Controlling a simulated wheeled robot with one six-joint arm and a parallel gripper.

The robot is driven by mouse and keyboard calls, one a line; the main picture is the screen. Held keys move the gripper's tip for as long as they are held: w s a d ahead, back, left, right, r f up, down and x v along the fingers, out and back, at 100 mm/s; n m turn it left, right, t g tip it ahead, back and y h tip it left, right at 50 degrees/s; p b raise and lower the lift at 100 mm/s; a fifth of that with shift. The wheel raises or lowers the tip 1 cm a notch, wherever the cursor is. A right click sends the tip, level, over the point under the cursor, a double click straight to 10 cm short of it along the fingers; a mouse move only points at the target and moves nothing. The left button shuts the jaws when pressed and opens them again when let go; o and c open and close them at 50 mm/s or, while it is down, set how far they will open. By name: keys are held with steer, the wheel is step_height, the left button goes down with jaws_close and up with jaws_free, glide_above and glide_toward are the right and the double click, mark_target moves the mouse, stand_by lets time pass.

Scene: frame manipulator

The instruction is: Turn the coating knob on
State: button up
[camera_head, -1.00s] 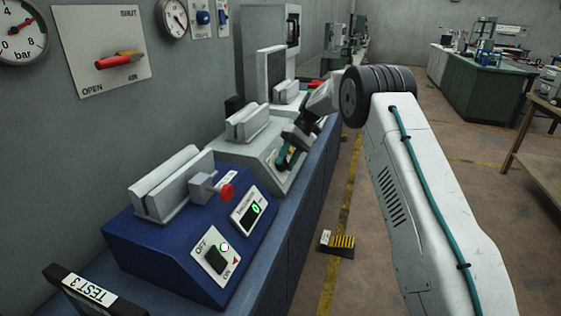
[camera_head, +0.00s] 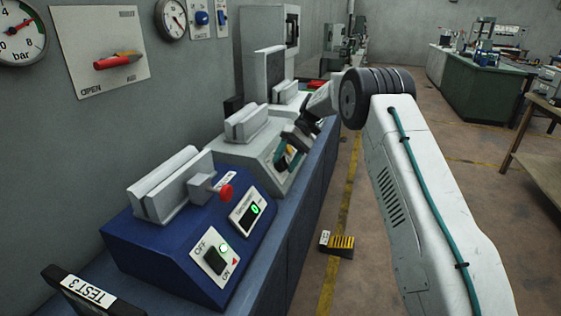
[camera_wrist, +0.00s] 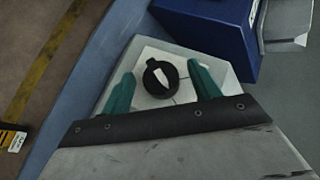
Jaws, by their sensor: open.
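A round black knob with a white pointer (camera_wrist: 160,78) sits on a white plate (camera_wrist: 148,55) on the sloped front of a light grey machine (camera_head: 257,151). In the wrist view my gripper (camera_wrist: 161,84) is open, with one teal finger on each side of the knob. The fingers look apart from the knob; I cannot tell their height above it. In the head view my gripper (camera_head: 288,158) is at the grey machine's front and hides the knob. Any label by the knob is not readable.
A blue machine (camera_head: 160,252) with an OFF/ON switch (camera_head: 215,259), a red button (camera_head: 226,192) and a green display (camera_head: 254,209) stands nearer on the bench. A TEST 3 sign (camera_head: 90,292) is at the front. A yellow-black block (camera_head: 341,244) lies on the floor.

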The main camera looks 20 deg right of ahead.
steer(key=v, duration=0.7)
steer(key=shift+w+d+r, duration=0.2)
steer(key=shift+d+r, duration=0.05)
